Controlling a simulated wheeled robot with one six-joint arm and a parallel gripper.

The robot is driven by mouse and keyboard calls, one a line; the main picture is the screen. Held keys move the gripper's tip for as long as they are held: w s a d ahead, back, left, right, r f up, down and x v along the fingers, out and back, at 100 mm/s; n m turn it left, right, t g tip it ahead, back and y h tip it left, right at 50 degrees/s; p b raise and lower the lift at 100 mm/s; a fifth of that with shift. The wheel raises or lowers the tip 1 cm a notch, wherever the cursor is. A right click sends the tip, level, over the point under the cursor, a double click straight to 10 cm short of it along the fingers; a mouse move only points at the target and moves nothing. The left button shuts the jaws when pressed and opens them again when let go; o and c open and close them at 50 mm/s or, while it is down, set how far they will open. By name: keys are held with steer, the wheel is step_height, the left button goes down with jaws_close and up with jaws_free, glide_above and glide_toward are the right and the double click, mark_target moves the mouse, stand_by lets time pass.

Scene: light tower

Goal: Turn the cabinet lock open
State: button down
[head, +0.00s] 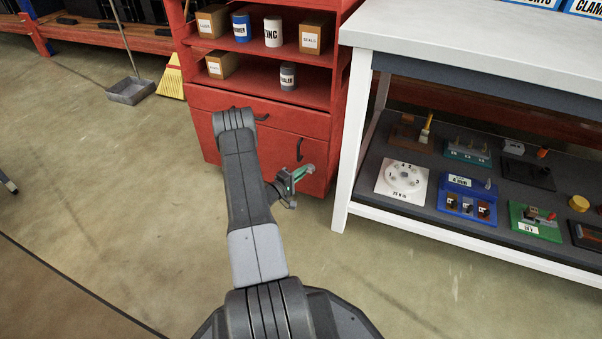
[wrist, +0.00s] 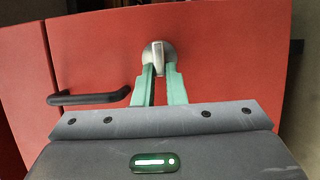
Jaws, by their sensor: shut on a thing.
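The red cabinet (head: 312,122) stands at the centre of the head view, with its lower door partly behind my arm. In the wrist view the red door (wrist: 100,50) fills most of the picture. A round silver lock (wrist: 168,53) with an upright turning tab sits near the door's top edge. My gripper (wrist: 157,72) has its two green fingers closed on the lock's tab. In the head view my gripper (head: 306,170) is at the right side of the cabinet's lower door. The lock itself is too small to make out there.
A black door handle (wrist: 90,98) is left of the lock. A white-framed workbench (head: 355,135) stands close on the cabinet's right, with several items on its lower shelf. A broom (head: 172,80) and dustpan (head: 130,90) are at the left. The floor in front is clear.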

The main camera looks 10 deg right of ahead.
stand_by(0.4)
steer(key=c, duration=1.5)
jaws_free()
steer(key=p+v, duration=0.4)
steer(key=v, duration=1)
steer(key=shift+f, duration=0.15)
steer(key=shift+w+d, duration=0.1)
steer(key=shift+d, duration=0.1)
steer(key=b+x, duration=0.4)
steer(key=x, duration=0.9)
steer(key=shift+w+d, duration=0.2)
